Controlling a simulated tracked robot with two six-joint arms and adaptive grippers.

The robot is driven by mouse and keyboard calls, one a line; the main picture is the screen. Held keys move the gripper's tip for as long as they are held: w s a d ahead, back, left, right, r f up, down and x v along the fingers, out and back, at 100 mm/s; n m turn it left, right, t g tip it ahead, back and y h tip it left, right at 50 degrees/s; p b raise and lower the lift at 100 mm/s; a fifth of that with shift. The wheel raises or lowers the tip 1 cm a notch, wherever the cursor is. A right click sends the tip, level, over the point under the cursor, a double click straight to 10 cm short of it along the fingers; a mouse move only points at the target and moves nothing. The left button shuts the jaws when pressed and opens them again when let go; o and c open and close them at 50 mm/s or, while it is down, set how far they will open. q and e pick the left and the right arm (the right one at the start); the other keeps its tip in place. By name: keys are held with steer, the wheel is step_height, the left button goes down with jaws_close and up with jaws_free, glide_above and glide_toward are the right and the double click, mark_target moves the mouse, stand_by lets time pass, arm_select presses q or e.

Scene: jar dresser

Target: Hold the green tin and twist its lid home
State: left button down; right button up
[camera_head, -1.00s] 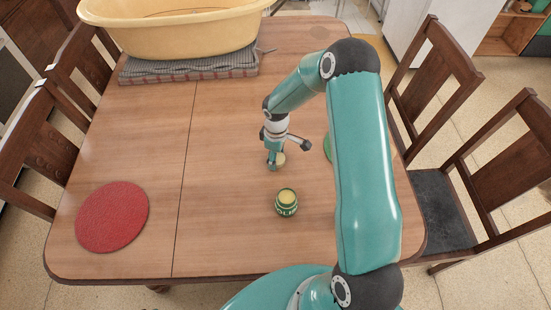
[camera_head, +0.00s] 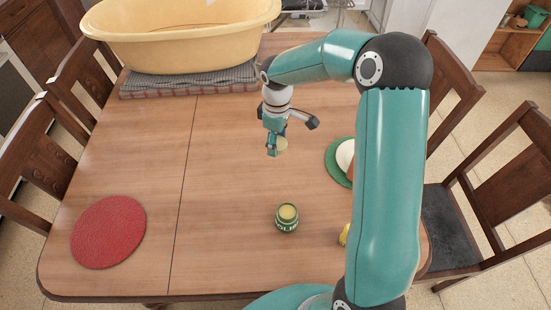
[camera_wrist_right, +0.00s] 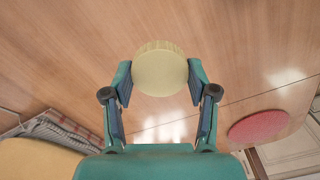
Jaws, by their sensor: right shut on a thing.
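The green tin (camera_head: 287,218) stands upright on the table in the head view, with a pale yellowish top and lettering on its side. My right gripper (camera_head: 277,148) is above the table, behind and a little left of the tin, apart from it. It is shut on the round pale yellow lid (camera_head: 283,145). In the right wrist view the lid (camera_wrist_right: 160,70) sits between the fingertips of my right gripper (camera_wrist_right: 160,82), its round face toward the camera. My left gripper is not in view.
A red round mat (camera_head: 108,232) lies at the left of the table (camera_head: 230,200). A yellow tub (camera_head: 180,40) rests on a grey cloth at the back. A green plate (camera_head: 334,161) and a yellow thing (camera_head: 344,235) are partly hidden behind my right arm. Chairs surround the table.

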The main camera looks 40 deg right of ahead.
step_height(320, 180, up, 6)
steer(key=shift+f, duration=0.15)
stand_by(0.4)
steer(key=w+a+f+m, duration=0.2)
steer(key=a+f, duration=0.1)
steer(key=a, duration=0.6)
steer(key=w+a+f+m, duration=0.2)
steer(key=a+f, duration=0.1)
steer(key=a, duration=0.7)
steer(key=shift+a+f+m, duration=0.2)
steer(key=shift+f+m, duration=0.15)
steer(key=shift+m, duration=0.05)
